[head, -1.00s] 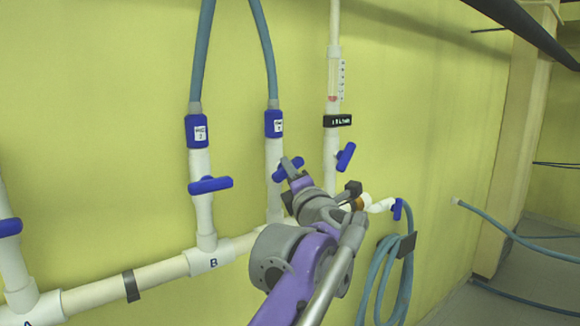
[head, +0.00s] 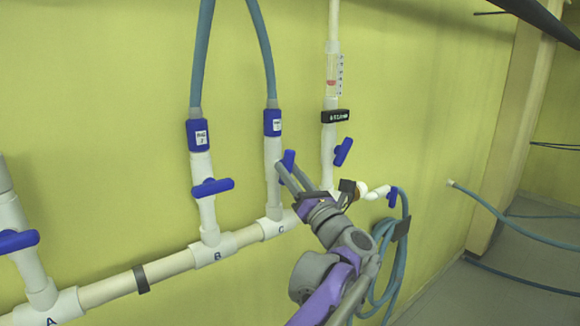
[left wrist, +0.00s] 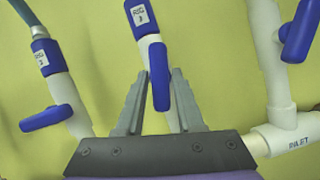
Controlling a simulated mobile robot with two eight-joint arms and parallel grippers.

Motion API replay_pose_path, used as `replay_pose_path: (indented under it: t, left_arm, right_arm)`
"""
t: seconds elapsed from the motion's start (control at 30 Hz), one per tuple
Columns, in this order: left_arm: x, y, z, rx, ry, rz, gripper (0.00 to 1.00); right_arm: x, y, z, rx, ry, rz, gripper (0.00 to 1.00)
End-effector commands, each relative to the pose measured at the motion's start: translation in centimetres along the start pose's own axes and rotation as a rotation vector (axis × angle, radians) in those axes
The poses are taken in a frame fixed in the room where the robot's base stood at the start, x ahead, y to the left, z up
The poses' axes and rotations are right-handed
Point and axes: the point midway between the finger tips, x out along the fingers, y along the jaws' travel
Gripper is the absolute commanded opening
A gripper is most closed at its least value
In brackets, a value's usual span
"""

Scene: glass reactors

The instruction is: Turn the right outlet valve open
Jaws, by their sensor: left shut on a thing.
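The right outlet valve is on the white riser marked C (head: 273,205), under a blue collar and hose. Its blue handle (head: 289,158) stands nearly upright, roughly in line with the pipe. My left gripper (head: 284,176) is shut on this handle. In the left wrist view the handle (left wrist: 158,70) sits between the two grey fingers (left wrist: 160,90), upright along the pipe. The fingers hide part of the pipe behind them. My right gripper is not in view.
The valve handle on riser B (head: 212,187) lies crosswise. Another blue handle (head: 342,152) is on the inlet pipe, below a flow tube (head: 333,75) and black display (head: 336,116). A coiled hose (head: 385,245) hangs at the right.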

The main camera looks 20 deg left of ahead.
Motion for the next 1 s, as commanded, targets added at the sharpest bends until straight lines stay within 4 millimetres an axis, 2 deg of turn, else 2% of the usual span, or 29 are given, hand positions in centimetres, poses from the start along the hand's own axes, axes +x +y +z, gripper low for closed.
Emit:
replay_pose_path:
  t: [0.4, 0.9, 0.93, 1.0]
  left_arm:
    - [0.12, -0.16, 0.28, -0.153, -0.005, 0.062, 0.00]
    - [0.11, -0.13, 0.26, -0.167, -0.005, 0.069, 0.00]
    - [0.11, -0.13, 0.27, -0.167, -0.005, 0.069, 0.38]
    - [0.10, -0.13, 0.25, -0.167, -0.005, 0.069, 0.51]
  right_arm:
    - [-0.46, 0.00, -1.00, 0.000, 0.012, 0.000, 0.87]
    - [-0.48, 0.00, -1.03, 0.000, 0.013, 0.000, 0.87]
    - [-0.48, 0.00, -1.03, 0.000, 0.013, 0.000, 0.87]
    - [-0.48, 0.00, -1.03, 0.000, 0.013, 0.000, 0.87]
